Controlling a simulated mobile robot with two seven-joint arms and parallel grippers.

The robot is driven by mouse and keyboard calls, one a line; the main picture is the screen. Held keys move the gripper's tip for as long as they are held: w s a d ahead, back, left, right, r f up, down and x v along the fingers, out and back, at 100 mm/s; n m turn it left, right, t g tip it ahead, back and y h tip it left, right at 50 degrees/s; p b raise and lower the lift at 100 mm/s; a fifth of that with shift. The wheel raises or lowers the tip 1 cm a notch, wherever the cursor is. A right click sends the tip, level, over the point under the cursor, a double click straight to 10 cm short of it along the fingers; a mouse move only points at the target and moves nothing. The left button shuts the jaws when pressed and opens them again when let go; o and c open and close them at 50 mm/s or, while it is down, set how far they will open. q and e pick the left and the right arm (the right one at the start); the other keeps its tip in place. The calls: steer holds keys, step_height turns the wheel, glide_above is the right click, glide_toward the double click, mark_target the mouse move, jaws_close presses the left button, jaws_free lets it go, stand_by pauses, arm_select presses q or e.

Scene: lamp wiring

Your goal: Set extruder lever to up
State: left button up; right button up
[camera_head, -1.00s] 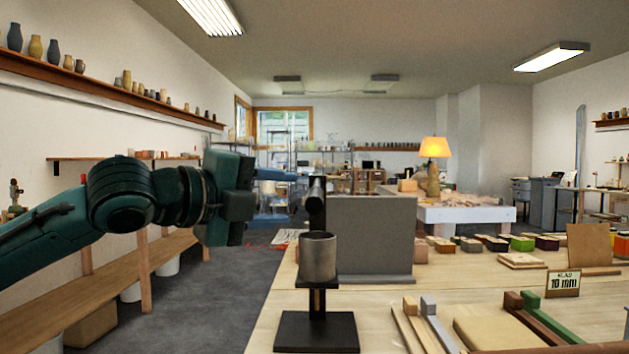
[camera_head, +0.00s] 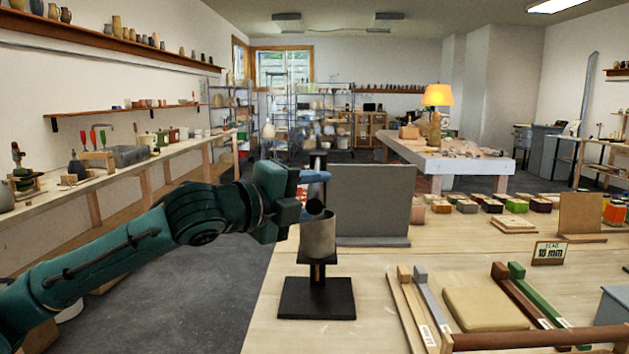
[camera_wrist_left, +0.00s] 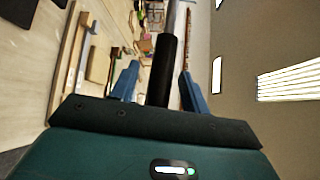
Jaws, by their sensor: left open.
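The extruder has a black base (camera_head: 316,298), a grey metal cylinder (camera_head: 318,236) and a dark post behind it, at the near left of the workbench. Its lever (camera_head: 315,207) shows as a dark round grip end just above the cylinder, pointing roughly towards the head camera; its exact angle is hard to tell. My left gripper (camera_head: 311,189) is open at the grip, with its blue fingers apart. In the left wrist view the black lever grip (camera_wrist_left: 162,70) lies between the two blue fingers, with gaps showing on both sides. My right gripper is out of view.
A grey upright panel (camera_head: 371,205) stands close behind the extruder. Wooden and coloured strips (camera_head: 432,308) and a tan pad (camera_head: 486,307) lie to the right on the workbench (camera_head: 385,335). Open floor lies left of the bench.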

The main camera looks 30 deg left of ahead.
arm_select(q)
steer(key=shift+w+d, duration=0.15)
steer(key=shift+w, duration=0.05)
jaws_close()
stand_by(0.5)
